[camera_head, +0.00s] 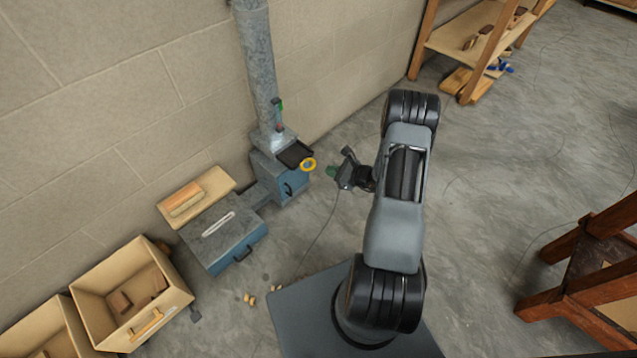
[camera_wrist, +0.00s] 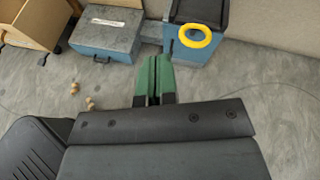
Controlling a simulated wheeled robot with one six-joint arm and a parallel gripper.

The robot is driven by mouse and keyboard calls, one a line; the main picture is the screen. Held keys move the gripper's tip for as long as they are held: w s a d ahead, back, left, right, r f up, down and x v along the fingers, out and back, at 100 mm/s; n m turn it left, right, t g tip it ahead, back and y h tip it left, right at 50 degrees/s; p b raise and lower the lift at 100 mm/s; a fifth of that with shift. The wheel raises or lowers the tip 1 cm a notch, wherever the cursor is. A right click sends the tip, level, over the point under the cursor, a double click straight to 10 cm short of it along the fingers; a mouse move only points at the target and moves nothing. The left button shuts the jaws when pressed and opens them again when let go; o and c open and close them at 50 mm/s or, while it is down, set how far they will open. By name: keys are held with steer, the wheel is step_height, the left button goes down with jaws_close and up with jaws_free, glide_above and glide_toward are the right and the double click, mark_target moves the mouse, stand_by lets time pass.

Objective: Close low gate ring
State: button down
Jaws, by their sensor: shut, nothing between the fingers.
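A yellow ring (camera_head: 308,164) sits at the upper front edge of a small blue box (camera_head: 288,186) at the foot of the grey duct. In the wrist view the yellow ring (camera_wrist: 195,35) shows in front of a dark plate (camera_wrist: 203,10) on top of the blue box (camera_wrist: 188,53). My gripper (camera_head: 331,171) is to the right of the ring, apart from it. In the wrist view its green fingers (camera_wrist: 153,74) are together with nothing between them, below and left of the ring.
The grey duct (camera_head: 258,65) rises along the block wall. A blue case (camera_head: 225,236) and wooden bins (camera_head: 133,290) stand at left. Small wood scraps (camera_head: 250,299) lie on the floor. A wooden shelf (camera_head: 470,45) stands behind. Floor right of the blue box is clear.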

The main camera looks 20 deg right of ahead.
steer(key=s+d+f+m+t+h+b, duration=0.1)
steer(key=d+f+m+t+h+b, duration=0.2)
steer(key=f, duration=0.7)
steer(key=w+a+f+m+g+b, duration=0.1)
steer(key=w+a+f+b, duration=0.1)
steer(key=w, duration=0.9)
steer(key=shift+w+a+f+m+b, duration=0.35)
steer(key=shift+w+a+b, duration=0.1)
steer(key=shift+a, duration=0.4)
